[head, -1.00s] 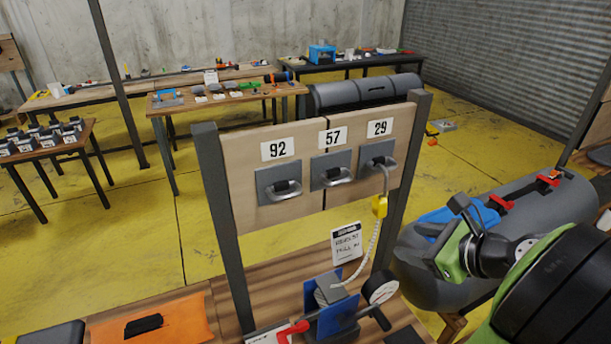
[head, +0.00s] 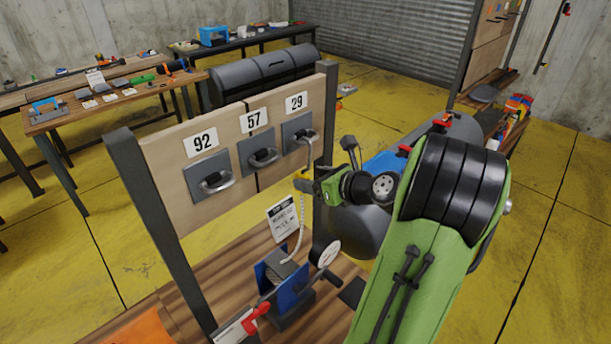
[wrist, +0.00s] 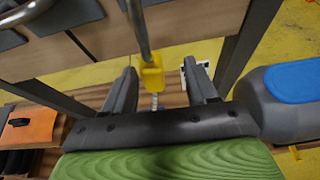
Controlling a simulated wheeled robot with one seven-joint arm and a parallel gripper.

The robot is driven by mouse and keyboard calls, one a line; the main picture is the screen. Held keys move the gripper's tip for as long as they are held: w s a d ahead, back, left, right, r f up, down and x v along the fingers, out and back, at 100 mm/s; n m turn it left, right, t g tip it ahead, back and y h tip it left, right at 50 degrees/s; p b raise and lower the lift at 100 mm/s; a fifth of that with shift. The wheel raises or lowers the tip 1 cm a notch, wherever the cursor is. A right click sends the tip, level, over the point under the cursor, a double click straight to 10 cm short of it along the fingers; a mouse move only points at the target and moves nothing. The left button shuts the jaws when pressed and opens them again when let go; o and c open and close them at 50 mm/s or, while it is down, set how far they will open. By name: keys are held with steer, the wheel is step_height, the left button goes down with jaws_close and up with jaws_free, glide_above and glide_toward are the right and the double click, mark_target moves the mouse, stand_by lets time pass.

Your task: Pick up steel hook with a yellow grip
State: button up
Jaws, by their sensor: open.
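The steel hook (head: 309,152) hangs from the metal handle under the label 29 on the upright board. Its yellow grip (wrist: 152,76) is at the lower end, with a pale rope running down from it. In the head view the grip is partly hidden by my gripper (head: 308,186), which is close beside it. In the wrist view my gripper (wrist: 159,70) is open, with one finger on each side of the yellow grip. The grip appears nearer the left finger, with gaps to both. Whether it lies fully between the fingertips in depth is unclear.
The wooden board (head: 170,160) with handles labelled 92, 57 and 29 stands between dark posts. A grey inflatable tube (head: 355,230) lies to the right, behind my arm.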

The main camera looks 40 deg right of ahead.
steer(key=x, duration=0.3)
steer(key=shift+s+r, duration=0.1)
steer(key=shift+s, duration=0.15)
steer(key=c, duration=0.4)
steer(key=shift+w, duration=0.1)
jaws_close()
